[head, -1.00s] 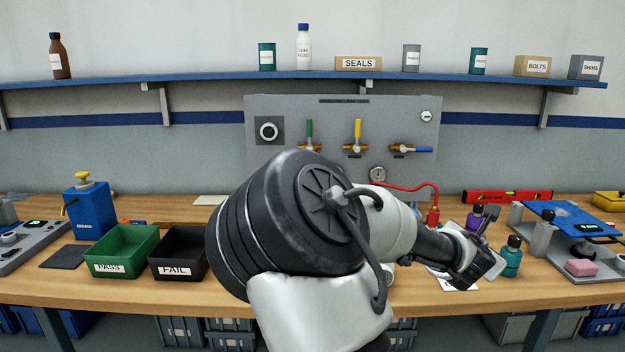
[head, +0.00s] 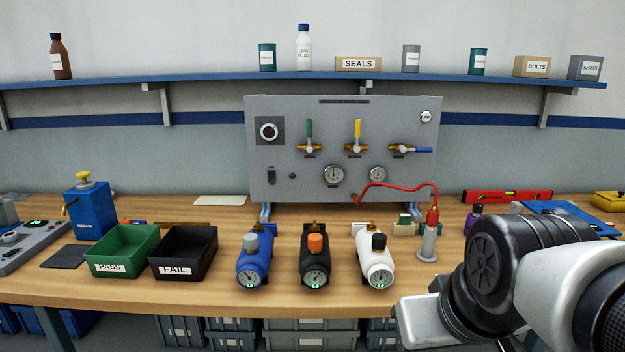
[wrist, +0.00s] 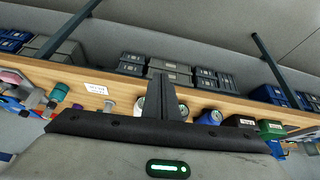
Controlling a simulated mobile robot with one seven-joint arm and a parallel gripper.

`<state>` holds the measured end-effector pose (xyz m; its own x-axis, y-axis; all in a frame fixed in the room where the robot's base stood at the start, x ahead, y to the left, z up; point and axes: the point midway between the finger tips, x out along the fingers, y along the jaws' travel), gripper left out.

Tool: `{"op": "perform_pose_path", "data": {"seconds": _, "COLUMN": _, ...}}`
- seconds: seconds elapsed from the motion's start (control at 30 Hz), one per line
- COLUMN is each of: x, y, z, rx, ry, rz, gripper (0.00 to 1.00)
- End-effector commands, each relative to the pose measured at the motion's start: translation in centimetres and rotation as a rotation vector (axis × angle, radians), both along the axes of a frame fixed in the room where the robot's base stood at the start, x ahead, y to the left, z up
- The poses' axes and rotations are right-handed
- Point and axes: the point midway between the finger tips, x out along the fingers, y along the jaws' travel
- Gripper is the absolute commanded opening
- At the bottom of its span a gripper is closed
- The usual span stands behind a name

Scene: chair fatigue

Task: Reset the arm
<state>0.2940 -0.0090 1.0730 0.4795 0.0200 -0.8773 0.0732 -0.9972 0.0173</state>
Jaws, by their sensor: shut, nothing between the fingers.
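My arm fills the lower right of the head view, in front of the bench's right part, and my gripper is out of that view. In the wrist view my gripper (wrist: 165,82) shows as two dark fingers closed together, with nothing between them. The fingers point toward the bench's front edge and cover part of the things behind them. Three small cylinders with gauges stand in a row on the bench in the head view: blue (head: 253,263), black with an orange knob (head: 315,265) and white (head: 377,264).
A green PASS bin (head: 121,250) and a black FAIL bin (head: 183,253) stand left of the cylinders. A grey valve panel (head: 290,190) stands behind them. A red hose (head: 400,186) runs from it to a fitting. My arm hides the bench's lower right part.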

Motion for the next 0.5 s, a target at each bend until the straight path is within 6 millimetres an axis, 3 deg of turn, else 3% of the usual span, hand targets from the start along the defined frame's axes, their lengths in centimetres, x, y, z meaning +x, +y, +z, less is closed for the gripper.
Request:
{"op": "perform_pose_path", "data": {"seconds": 0.1, "x": -2.7, "y": 1.0, "z": 0.6, "rx": 0.014, "ry": 0.004, "rz": -0.081, "gripper": 0.0}}
{"op": "perform_pose_path", "data": {"seconds": 0.13, "x": -2.6, "y": 1.0, "z": 2.2, "rx": 0.017, "ry": 0.009, "rz": -0.082, "gripper": 0.0}}
{"op": "perform_pose_path", "data": {"seconds": 0.5, "x": -2.4, "y": 0.9, "z": 11.2, "rx": 0.017, "ry": 0.01, "rz": -0.075, "gripper": 0.0}}
